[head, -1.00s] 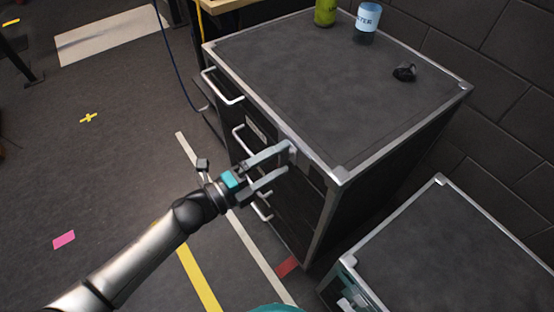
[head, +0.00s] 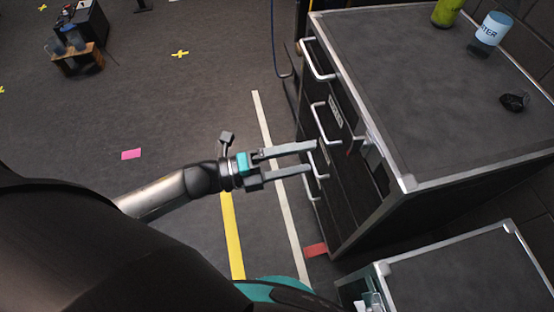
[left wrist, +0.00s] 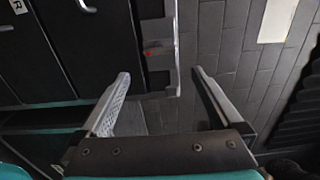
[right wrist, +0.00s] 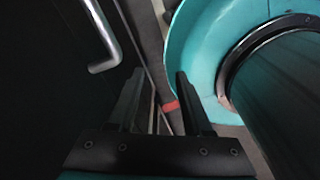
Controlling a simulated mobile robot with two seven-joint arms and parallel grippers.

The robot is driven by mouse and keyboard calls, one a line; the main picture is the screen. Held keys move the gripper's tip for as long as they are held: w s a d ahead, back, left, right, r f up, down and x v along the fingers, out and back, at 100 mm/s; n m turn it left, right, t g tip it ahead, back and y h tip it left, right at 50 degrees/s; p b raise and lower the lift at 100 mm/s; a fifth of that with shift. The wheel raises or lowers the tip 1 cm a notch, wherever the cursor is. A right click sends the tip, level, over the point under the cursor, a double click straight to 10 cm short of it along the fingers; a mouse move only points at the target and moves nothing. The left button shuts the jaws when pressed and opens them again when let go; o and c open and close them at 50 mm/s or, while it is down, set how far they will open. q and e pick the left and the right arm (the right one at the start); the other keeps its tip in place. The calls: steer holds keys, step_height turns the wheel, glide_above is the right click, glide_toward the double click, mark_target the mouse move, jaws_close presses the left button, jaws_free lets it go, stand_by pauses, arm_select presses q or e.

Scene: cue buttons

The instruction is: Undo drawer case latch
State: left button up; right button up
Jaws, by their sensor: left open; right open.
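The drawer case (head: 440,95) is a dark cabinet with silver edges, with several silver-handled drawers on its left face. A small silver fitting that looks like the latch (head: 372,138) is at the top edge of that face, with a red mark near it. The left wrist view shows a red-marked dark fitting (left wrist: 157,50) beside a silver strip, ahead of the fingers. My left gripper (head: 314,158) is open and empty, left of the fitting and apart from it. My right gripper (right wrist: 157,88) is open and empty near a silver handle (right wrist: 103,40).
A lower silver-edged box (head: 455,275) is at the front right. The floor to the left is mostly clear.

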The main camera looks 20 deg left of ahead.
arm_select(q)
steer(key=shift+v, duration=2.3)
steer(key=w+a+f+n+t+y, duration=0.1)
steer(key=a+f+n+y, duration=0.35)
steer(key=f, duration=0.25)
steer(key=w+a+f+n+t+y, duration=0.1)
steer(key=a+f+n+y, duration=0.25)
steer(key=f+n, duration=0.3)
steer(key=s+a+f+n+g+y, duration=0.1)
steer(key=s+f+n+y, duration=0.15)
steer(key=f, duration=0.35)
steer(key=s+a+f+n+g+y, duration=0.1)
steer(key=s+a+f+n+y, duration=0.1)
steer(key=s+f+n, duration=0.3)
steer(key=s+d+f+n+g+y, duration=0.1)
steer(key=s+d+f+n+g, duration=0.1)
steer(key=s+f+n+g, duration=0.2)
steer(key=s+d+f+n+g+y, duration=0.1)
steer(key=s+f+n+g, duration=0.3)
steer(key=s+f, duration=0.6)
steer(key=s+d+g, duration=0.1)
steer(key=s, duration=0.7)
steer(key=shift+d+f+g, duration=0.3)
steer(key=shift+d+f, duration=0.05)
steer(key=shift+d, duration=0.05)
steer(key=shift+w, duration=0.1)
